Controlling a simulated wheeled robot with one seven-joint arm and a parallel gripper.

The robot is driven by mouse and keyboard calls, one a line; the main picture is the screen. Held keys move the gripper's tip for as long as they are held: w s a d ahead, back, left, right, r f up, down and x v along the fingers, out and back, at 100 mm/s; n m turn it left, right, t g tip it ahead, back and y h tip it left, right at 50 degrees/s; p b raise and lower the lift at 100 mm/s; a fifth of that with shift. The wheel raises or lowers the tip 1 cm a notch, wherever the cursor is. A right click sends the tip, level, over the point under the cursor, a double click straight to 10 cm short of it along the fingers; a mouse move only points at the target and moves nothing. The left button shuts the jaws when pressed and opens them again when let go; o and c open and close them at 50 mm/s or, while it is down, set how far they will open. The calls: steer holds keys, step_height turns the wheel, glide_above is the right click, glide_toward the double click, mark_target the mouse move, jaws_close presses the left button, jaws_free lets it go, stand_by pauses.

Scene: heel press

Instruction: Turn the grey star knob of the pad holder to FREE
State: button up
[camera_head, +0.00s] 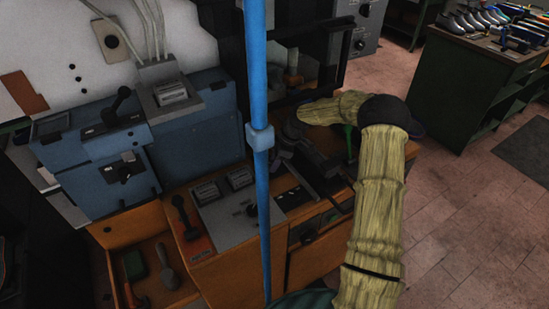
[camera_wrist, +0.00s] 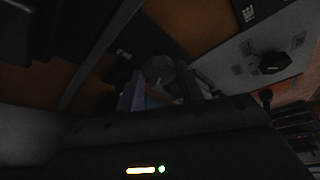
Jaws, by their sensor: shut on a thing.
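In the wrist view, the two purple-grey fingers of my gripper (camera_wrist: 160,92) stand on either side of a grey rounded piece, which looks like the star knob (camera_wrist: 159,67). The gripper is shut on it. The picture is dark, and the knob's points and its exact angle cannot be made out. A dark plate (camera_wrist: 122,60) with small pale lettering lies beside the knob; I cannot read it. In the head view, my sleeved arm reaches over the right end of the bench, and the fingers and knob cannot be told apart from the dark parts there.
A grey panel with a black knob (camera_wrist: 268,65) lies to the right in the wrist view. In the head view, a blue machine (camera_head: 110,150) stands left, with an open drawer (camera_head: 150,262) below. A blue upright pole (camera_head: 259,200) crosses the middle.

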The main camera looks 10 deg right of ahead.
steer(key=shift+w+n+g, duration=0.15)
steer(key=shift+n+g, duration=0.35)
steer(key=shift+n, duration=0.7)
steer(key=o, duration=1)
steer(key=v, duration=0.7)
steer(key=shift+d+r+b, duration=0.2)
steer(key=shift+r+b, duration=0.05)
steer(key=shift+b, duration=0.15)
steer(key=shift+f, duration=0.1)
